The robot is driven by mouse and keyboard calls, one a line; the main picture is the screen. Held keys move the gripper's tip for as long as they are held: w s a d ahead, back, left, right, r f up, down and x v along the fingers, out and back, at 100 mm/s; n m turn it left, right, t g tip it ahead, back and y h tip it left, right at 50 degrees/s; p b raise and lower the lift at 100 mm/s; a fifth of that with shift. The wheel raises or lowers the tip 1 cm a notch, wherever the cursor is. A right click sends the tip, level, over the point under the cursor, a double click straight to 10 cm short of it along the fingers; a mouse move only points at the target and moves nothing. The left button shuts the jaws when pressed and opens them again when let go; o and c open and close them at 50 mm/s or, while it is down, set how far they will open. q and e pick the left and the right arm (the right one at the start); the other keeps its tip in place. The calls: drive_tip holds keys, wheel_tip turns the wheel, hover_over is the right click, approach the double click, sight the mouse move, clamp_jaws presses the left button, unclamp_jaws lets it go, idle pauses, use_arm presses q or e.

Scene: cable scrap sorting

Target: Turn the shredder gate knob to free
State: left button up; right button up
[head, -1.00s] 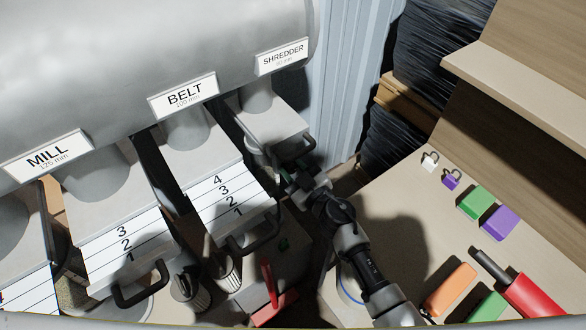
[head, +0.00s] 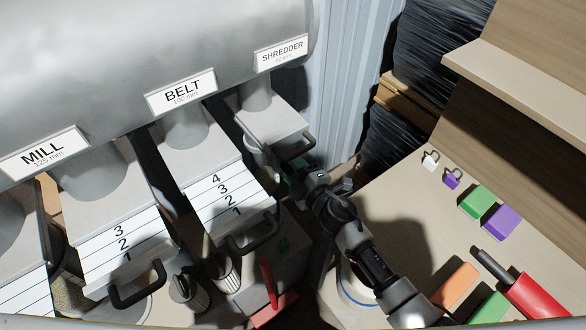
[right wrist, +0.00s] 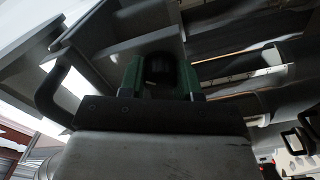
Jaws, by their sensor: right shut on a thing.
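The shredder gate (head: 268,124) is a grey plate with a dark handle under the SHREDDER label (head: 282,53). My right gripper (head: 296,172) is at the lower front of this gate, just below its handle. In the right wrist view its green fingers (right wrist: 160,76) are shut on a dark, rounded knob (right wrist: 160,68), which sits between them. The knob is hidden behind the gripper in the head view, and no marking of its position can be read. A dark curved handle (right wrist: 58,88) shows left of the fingers. My left gripper is not in view.
The belt gate (head: 205,160) and mill gate (head: 105,225) stand to the left, with protruding handles. On the right bench lie padlocks (head: 452,179), coloured blocks (head: 478,202) and a red tool (head: 535,297). A red lever (head: 268,283) stands at the bottom centre.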

drive_tip(key=n, duration=0.4)
drive_tip(key=shift+n+b, duration=0.3)
drive_tip(key=shift+b, duration=0.1)
drive_tip(key=shift+n, duration=1.5)
drive_tip(key=o, duration=0.9)
drive_tip(key=shift+o, duration=0.2)
drive_tip(key=b+v, duration=0.1)
drive_tip(key=v, duration=1)
